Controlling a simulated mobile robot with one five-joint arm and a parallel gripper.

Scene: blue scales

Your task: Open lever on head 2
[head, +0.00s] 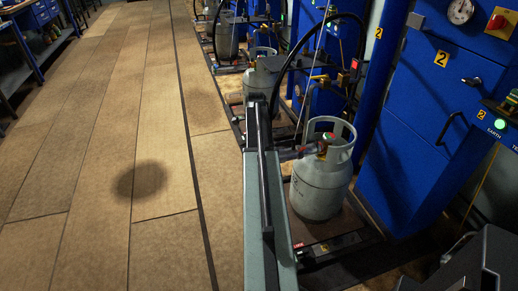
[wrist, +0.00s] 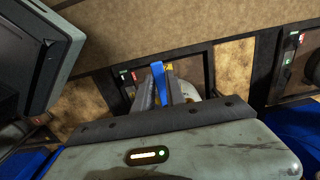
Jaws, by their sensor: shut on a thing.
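In the wrist view my gripper (wrist: 162,92) is shut on a narrow blue bar (wrist: 158,72), which stands between its two grey fingers. The bar looks like a lever, but its far end and mounting are hidden. A pale gas cylinder (wrist: 190,90) shows just behind the fingers. In the head view the grey cylinder (head: 318,190) stands upright on the nearest scale (head: 335,243), beside the blue cabinet (head: 425,110) marked 2. A filling head with red and green parts (head: 325,140) sits at its valve. My arm crosses in front, and I cannot make out the fingertips there.
More cylinders (head: 265,78) on scales line up behind, with black looped hoses (head: 290,60) above them. A red button (head: 497,22) and a gauge (head: 460,10) are on the cabinet. The plank floor (head: 100,120) at left is clear, with blue benches (head: 30,40) far left.

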